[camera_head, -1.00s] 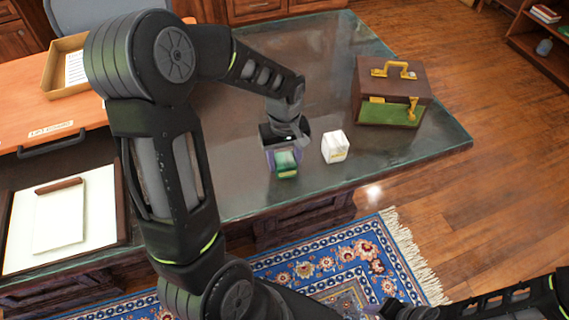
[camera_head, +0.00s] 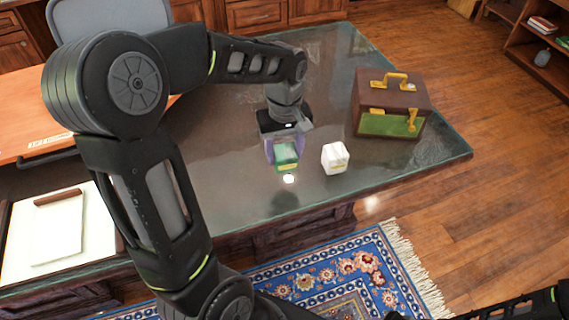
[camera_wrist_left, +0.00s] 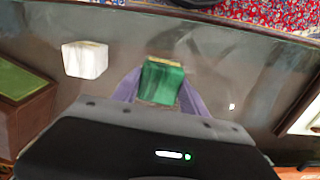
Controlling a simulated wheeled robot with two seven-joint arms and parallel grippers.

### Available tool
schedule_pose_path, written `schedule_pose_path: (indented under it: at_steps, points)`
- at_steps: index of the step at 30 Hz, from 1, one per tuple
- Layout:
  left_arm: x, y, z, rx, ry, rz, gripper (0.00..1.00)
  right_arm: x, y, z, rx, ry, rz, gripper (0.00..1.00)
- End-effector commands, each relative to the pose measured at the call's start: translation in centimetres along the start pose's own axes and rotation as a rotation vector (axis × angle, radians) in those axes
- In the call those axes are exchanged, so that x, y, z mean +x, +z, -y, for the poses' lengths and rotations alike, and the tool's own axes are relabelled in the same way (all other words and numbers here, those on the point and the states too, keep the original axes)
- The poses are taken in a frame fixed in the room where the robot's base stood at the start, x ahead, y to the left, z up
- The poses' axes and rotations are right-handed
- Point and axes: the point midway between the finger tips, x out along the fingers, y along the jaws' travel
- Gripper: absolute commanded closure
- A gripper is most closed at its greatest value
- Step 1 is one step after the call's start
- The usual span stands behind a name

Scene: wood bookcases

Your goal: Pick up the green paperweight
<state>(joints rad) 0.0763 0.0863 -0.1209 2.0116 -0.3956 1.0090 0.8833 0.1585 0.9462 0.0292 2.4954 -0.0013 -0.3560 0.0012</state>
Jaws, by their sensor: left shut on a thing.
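The green paperweight (camera_head: 286,154) is a small green block with a gold-coloured band at its lower edge. My left gripper (camera_head: 284,150) is shut on it, with a purple finger on each side. In the left wrist view the paperweight (camera_wrist_left: 161,83) sits between the two purple fingertips (camera_wrist_left: 160,92). It appears to be held above the dark glass desk top (camera_head: 330,60), with a bright spot on the glass just below it. My right gripper is not clearly in view; only part of my right arm shows at the lower right.
A white block (camera_head: 335,158) stands just right of the paperweight. A brown case (camera_head: 392,100) with gold handle and green front stands farther right. A white document board (camera_head: 60,228) lies at the left. A blue patterned rug (camera_head: 345,275) lies on the floor in front.

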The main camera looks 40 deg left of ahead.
Motion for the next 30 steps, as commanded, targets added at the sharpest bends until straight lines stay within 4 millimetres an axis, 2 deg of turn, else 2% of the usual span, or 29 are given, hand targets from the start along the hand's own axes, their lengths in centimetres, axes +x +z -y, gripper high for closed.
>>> schedule_pose_path:
  at_steps: [3,7,25,30]
  points:
    - [-1.6,-0.1,-0.1,0.0,0.002,-0.002,1.0,0.1,0.0,0.0,0.0,0.0,0.0,0.58]
    - [-2.4,0.0,0.0,0.0,0.001,-0.001,1.0,0.1,0.0,0.0,0.0,0.0,0.0,0.58]
    - [-2.3,0.0,0.0,0.0,0.0,0.0,1.0,0.1,0.0,0.0,0.0,0.0,0.0,0.58]
    - [-1.8,-0.2,0.3,-0.008,0.0,0.0,1.0,0.5,0.0,-0.2,0.0,0.0,0.0,0.58]
